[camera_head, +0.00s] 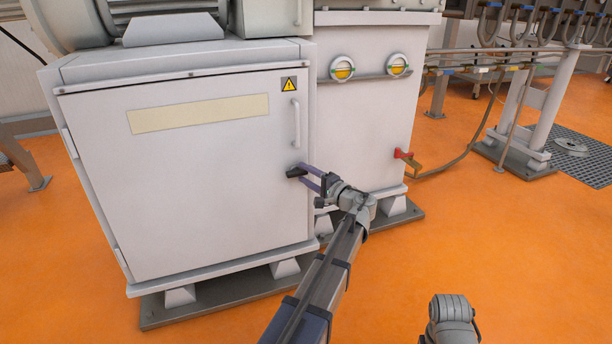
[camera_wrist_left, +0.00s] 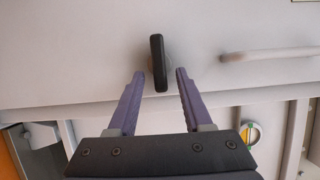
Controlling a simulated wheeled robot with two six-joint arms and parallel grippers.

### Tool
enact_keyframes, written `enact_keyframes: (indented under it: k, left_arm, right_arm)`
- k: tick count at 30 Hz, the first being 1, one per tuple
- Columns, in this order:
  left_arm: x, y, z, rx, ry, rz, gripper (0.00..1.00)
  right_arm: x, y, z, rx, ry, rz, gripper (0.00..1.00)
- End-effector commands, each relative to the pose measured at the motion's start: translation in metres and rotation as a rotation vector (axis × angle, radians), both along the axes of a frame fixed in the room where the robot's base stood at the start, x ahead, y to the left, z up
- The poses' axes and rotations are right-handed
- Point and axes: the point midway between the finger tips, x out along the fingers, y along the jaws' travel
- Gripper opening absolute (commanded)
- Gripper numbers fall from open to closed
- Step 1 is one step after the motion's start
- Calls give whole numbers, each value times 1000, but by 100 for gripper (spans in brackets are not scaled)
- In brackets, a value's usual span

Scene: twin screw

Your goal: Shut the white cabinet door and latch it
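The white cabinet door (camera_head: 190,190) fills the left of the head view and looks flush, or nearly flush, with its cabinet frame. A white bar handle (camera_head: 296,123) is on its right side; it also shows in the wrist view (camera_wrist_left: 270,55). Below it is a small black latch handle (camera_head: 295,173), roughly level in the head view. My left gripper (camera_head: 305,178) is at the latch. In the left wrist view its purple fingers (camera_wrist_left: 158,78) are open, one on each side of the black latch handle (camera_wrist_left: 158,60), with gaps visible.
A second white cabinet (camera_head: 370,120) with two yellow gauges stands right beside the door. A red-handled valve (camera_head: 405,156) with a hose sticks out low on it. A grey stand (camera_head: 540,110) is at the right. The orange floor in front is clear.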

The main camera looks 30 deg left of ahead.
Motion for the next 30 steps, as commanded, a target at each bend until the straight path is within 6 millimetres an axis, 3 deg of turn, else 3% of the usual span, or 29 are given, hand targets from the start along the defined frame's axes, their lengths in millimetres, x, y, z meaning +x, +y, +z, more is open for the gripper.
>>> enact_keyframes:
  k: [8,21,30]
  left_arm:
    - [-1,-3,0,0,0,-1,50]
    - [-21,-63,0,0,0,-2,50]
    - [-24,-75,-1,0,0,1,50]
  right_arm:
    - [0,0,0,0,0,0,0]
    - [0,0,0,0,0,0,0]
    - [0,0,-1,0,0,0,0]
